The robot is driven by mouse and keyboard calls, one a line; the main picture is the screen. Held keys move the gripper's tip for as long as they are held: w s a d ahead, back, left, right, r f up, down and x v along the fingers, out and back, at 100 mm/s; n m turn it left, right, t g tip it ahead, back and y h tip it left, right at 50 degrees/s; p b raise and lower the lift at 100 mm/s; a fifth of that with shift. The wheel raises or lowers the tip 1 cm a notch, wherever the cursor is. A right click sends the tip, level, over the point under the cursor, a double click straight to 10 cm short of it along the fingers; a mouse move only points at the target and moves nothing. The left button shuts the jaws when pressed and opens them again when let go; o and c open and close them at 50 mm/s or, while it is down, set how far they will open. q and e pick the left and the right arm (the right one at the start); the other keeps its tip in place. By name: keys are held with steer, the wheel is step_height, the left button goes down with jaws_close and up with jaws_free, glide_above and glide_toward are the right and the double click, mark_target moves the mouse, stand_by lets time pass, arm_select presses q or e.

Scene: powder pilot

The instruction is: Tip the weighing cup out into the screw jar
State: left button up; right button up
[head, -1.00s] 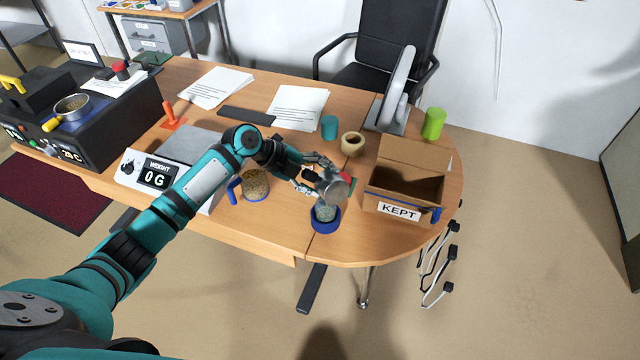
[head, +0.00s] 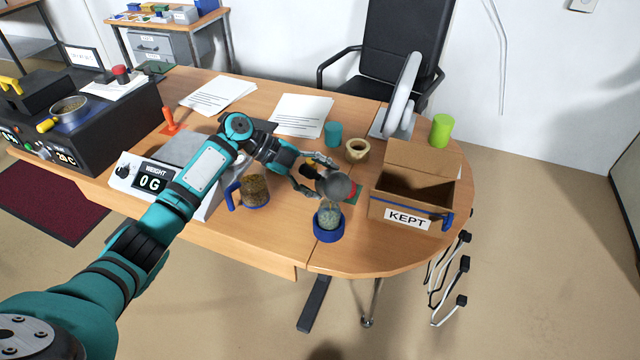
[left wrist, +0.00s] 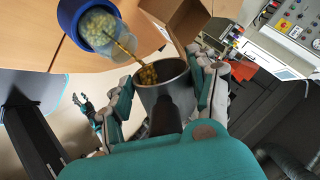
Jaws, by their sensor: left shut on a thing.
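My left gripper (head: 323,180) is shut on the grey metal weighing cup (head: 337,186) and holds it strongly tilted above the screw jar (head: 328,216). The jar is clear, stands upright in a blue ring on the table and has pale greenish contents. In the left wrist view the cup (left wrist: 165,72) lies between the fingers (left wrist: 202,85) with yellow-brown grains inside. A thin line of grains runs from its mouth towards the blue-rimmed jar (left wrist: 72,15). My right gripper (left wrist: 83,104) shows small and empty in that view, fingers apart, below the table edge.
A cardboard box marked KEPT (head: 385,207) stands just right of the jar. A tape roll (head: 357,151) and teal cup (head: 333,133) stand behind. The table's front edge is close to the jar.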

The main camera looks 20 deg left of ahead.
arm_select(q)
steer(key=shift+w+a+f+n+g+h+b, duration=0.25)
steer(key=shift+h+b, duration=0.25)
steer(key=shift+b, duration=0.6)
steer(key=shift+d, duration=0.1)
